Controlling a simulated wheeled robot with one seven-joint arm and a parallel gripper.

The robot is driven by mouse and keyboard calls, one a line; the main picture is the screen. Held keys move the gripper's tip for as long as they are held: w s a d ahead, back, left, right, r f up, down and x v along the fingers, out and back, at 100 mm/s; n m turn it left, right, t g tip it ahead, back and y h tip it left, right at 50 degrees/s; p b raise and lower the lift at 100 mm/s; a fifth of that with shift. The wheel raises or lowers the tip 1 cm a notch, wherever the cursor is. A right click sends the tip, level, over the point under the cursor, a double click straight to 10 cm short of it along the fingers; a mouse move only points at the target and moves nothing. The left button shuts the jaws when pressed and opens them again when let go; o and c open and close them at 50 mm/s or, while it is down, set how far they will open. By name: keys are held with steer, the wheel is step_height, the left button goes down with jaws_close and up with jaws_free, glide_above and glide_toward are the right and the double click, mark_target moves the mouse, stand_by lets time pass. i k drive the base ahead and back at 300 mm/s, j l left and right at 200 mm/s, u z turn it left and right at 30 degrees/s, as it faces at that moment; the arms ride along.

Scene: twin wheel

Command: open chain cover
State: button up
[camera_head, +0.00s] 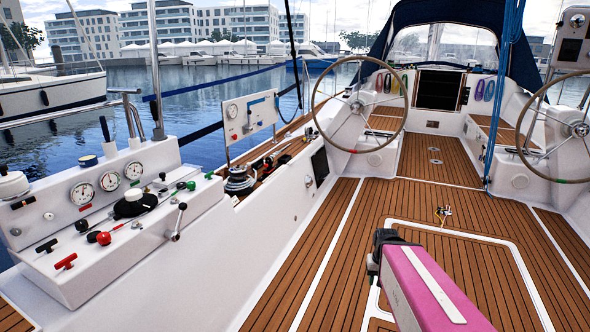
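I cannot tell which part is the chain cover; nothing in view is clearly marked as one. A white-outlined rectangular panel (478,275) is set flush in the teak deck, ahead of and right of my arm. My arm, pink and white, enters from the bottom. Its dark end, my gripper (383,246), is above the deck near the panel's left edge. The fingers are too dark and small to show whether they are open or shut, and nothing is visibly held.
A white console (130,240) with gauges, levers and knobs stands at the left. A winch (239,180) is beyond it. Two steering wheels, left (317,110) and right (580,129), flank the cockpit. A small metal fitting (443,214) is on the deck. The middle deck is clear.

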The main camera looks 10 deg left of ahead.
mark_target(164, 179)
steer(key=i+l+u, duration=0.1)
steer(key=i, duration=0.95)
steer(key=i+u, duration=0.2)
steer(key=u, duration=0.25)
steer(key=i+l+u, duration=0.1)
steer(key=u, duration=0.3)
steer(key=i+l+u, duration=0.15)
steer(key=i+u, duration=0.15)
steer(key=u, duration=0.15)
steer(key=i+u, duration=0.15)
steer(key=u, duration=0.2)
steer(key=i+l+u, duration=0.1)
steer(key=u, duration=0.25)
steer(key=i+l+u, duration=0.15)
steer(key=u, duration=0.25)
steer(key=i, duration=0.05)
